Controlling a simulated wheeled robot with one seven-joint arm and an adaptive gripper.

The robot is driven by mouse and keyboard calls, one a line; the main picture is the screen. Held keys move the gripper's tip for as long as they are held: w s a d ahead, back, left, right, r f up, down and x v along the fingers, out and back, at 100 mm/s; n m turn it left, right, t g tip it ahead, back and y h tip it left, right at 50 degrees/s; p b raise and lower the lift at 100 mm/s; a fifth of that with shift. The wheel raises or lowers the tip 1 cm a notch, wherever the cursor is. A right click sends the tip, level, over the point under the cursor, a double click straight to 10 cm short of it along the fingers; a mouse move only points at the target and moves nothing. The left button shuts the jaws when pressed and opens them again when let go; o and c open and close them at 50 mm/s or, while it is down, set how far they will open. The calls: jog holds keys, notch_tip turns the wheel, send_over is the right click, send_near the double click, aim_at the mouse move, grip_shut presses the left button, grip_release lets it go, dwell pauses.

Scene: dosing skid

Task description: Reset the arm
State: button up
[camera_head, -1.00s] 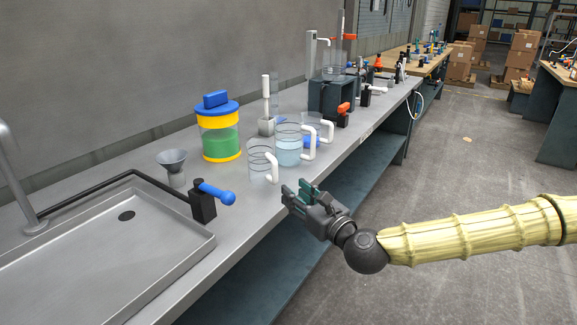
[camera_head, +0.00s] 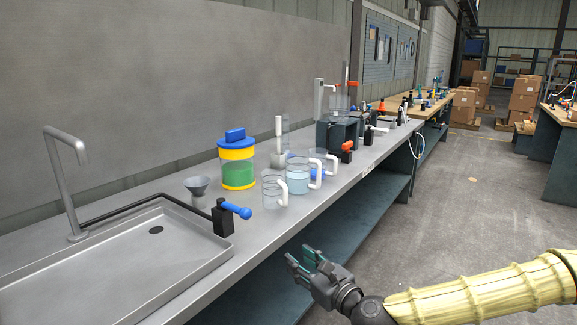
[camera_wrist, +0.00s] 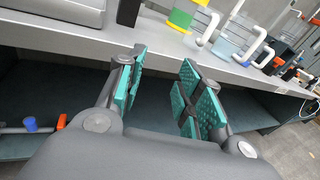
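My gripper (camera_head: 302,262) is open and empty, out in front of the bench and below its top edge. In the wrist view its teal-padded fingers (camera_wrist: 160,90) stand apart with nothing between them. The shelf under the bench shows beyond the fingers. My yellow-sleeved arm reaches in from the lower right in the head view.
The steel bench (camera_head: 262,226) holds a sink (camera_head: 130,290), a valve with a blue handle (camera_head: 236,210), a funnel (camera_head: 197,186), a yellow-blue canister of green content (camera_head: 238,165) and several handled jugs (camera_head: 298,178). The floor (camera_head: 455,225) right of the bench is clear.

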jog(key=s+a+f+n+g, duration=0.3)
jog(key=s+f+n, duration=0.15)
jog(key=f, duration=0.55)
jog(key=s+a+f+n+g, duration=0.2)
jog(key=s+f+n+g, duration=0.15)
jog(key=s+f, duration=0.4)
jog(key=s+d+f+n+g+h, duration=0.1)
jog(key=s+f+n+g, duration=0.15)
jog(key=s+f, duration=0.4)
jog(key=s+d+f+n+g+h, duration=0.15)
jog(key=s+f+n, duration=0.25)
jog(key=f, duration=0.5)
jog(key=s+d+f+n+g+h, duration=0.1)
jog(key=s+d+f+n+h, duration=0.1)
jog(key=s+d+f+n, duration=0.4)
jog(key=s+d+f+n+g+h, duration=0.1)
jog(key=s+d+n+h, duration=0.2)
jog(key=s+d, duration=0.35)
jog(key=s+d+f+n+g+h, duration=0.2)
jog(key=s+d+f+n, duration=0.2)
jog(key=d, duration=0.5)
notch_tip(320, 180, up, 18)
jog(key=p, duration=1.8)
jog(key=shift+w, duration=0.15)
jog(key=shift+d, duration=0.1)
